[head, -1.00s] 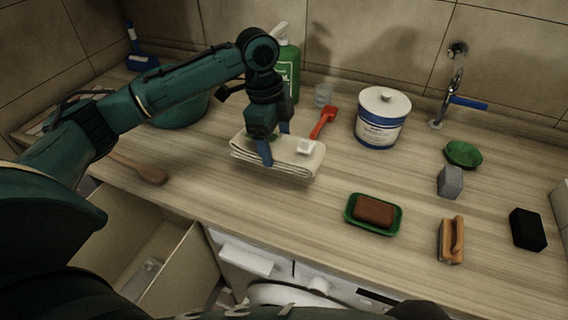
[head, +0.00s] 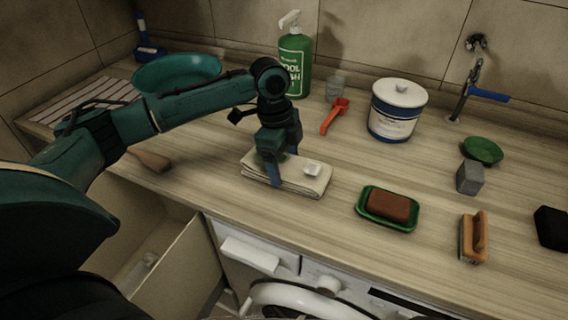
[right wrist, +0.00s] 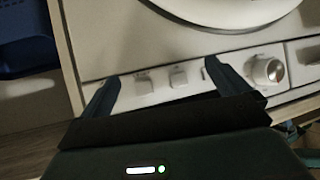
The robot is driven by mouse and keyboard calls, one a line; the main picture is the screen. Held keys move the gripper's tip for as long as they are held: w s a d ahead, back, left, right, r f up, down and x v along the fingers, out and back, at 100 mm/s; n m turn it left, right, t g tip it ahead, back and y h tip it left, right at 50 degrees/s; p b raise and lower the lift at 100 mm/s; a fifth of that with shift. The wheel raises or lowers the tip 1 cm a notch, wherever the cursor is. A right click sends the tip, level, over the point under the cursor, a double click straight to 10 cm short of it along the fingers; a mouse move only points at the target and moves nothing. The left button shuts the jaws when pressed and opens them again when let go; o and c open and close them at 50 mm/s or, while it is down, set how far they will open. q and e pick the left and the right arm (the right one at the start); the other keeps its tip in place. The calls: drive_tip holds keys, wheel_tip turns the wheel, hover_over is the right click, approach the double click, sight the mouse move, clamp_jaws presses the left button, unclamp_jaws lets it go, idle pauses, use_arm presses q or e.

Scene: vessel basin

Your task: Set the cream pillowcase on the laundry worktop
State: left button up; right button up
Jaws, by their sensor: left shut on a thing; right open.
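The folded cream pillowcase (head: 310,184) lies flat at the middle of the wooden laundry worktop (head: 330,240), seemingly resting on its surface. My left gripper (head: 275,172) points down at the pillowcase's left part and is shut on it. The far finger is partly hidden. My right gripper (right wrist: 163,88) is open and empty in the right wrist view, in front of the white washing machine's control panel (right wrist: 180,78).
Behind the pillowcase are a red scoop (head: 335,117), a green bottle (head: 295,65) and a white-and-blue tub (head: 397,108). A green soap dish (head: 364,208) with brown soap (head: 388,205) is to its right. A wooden brush (head: 473,237) stands farther right.

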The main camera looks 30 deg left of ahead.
sight(281, 159)
drive_tip(key=shift+r, duration=0.1)
use_arm(q)
drive_tip(key=o, duration=0.8)
drive_tip(key=shift+f, duration=0.1)
drive_tip(key=o, duration=0.3)
use_arm(e)
drive_tip(key=shift+d+f, duration=0.15)
drive_tip(key=shift+f, duration=0.15)
use_arm(q)
drive_tip(key=shift+r, duration=0.25)
drive_tip(key=shift+a+r+p, duration=0.1)
drive_tip(key=shift+r+p, duration=0.8)
drive_tip(key=shift+p, duration=0.35)
drive_tip(key=r+p, duration=0.2)
drive_tip(key=p, duration=0.1)
drive_tip(key=r+p, duration=0.1)
drive_tip(key=r, duration=0.1)
drive_tip(key=shift+a, duration=0.3)
drive_tip(key=r, duration=0.4)
drive_tip(key=a+r+b, duration=0.1)
drive_tip(key=shift+r, duration=0.4)
use_arm(e)
drive_tip(key=shift+s+d+r+g+h, duration=0.35)
drive_tip(key=shift+d+r+g+h, duration=0.05)
drive_tip(key=shift+d+r, duration=0.35)
